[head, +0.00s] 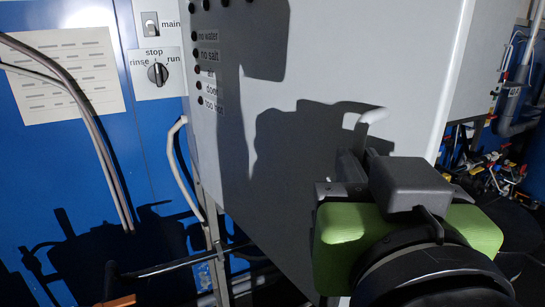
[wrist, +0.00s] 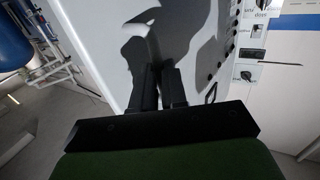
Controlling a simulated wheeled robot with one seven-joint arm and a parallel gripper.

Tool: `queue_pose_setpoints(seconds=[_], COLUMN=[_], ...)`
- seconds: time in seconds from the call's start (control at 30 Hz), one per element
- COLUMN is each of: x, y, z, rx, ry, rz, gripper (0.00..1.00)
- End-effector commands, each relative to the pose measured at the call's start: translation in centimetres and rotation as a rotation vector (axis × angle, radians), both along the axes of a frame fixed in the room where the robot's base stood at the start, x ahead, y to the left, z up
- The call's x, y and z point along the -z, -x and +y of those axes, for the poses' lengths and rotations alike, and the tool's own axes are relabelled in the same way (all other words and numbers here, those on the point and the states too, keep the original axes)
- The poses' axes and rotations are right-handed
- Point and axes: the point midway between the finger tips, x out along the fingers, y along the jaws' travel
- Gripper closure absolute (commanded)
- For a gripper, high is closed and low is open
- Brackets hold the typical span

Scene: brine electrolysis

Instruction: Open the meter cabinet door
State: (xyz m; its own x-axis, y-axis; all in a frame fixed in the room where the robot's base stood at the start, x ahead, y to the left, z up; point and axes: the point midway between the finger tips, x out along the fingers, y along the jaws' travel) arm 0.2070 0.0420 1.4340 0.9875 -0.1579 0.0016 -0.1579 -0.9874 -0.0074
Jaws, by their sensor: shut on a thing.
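A large light grey cabinet door (head: 345,60) fills the middle of the head view, with my arm's shadow across it. A pale handle (head: 372,117) stands out near its right edge, just beyond my fingers. I cannot tell whether the door stands ajar.
Indicator lamps with labels such as "no salt" (head: 209,55) line the panel's left side. A rinse/stop/run knob (head: 158,74) and a main switch (head: 150,24) sit on the blue wall. Hoses (head: 95,125) hang at left. Pipes and valves (head: 512,125) stand at far right.

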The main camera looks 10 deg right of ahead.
Motion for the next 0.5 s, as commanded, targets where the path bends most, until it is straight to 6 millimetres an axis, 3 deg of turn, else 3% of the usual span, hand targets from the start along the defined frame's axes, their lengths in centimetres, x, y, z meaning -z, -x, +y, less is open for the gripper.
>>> queue_pose_setpoints(seconds=[0.3, 0.33, 0.5], x=[-0.39, -0.4, -0.3], y=[-0.07, -0.07, -0.06], z=[0.49, 0.49, 0.32], rx=[-0.014, -0.014, -0.009], ry=[0.011, 0.011, 0.007], rz=[-0.01, -0.01, -0.007], gripper=[1.0, 0.84, 0.62])
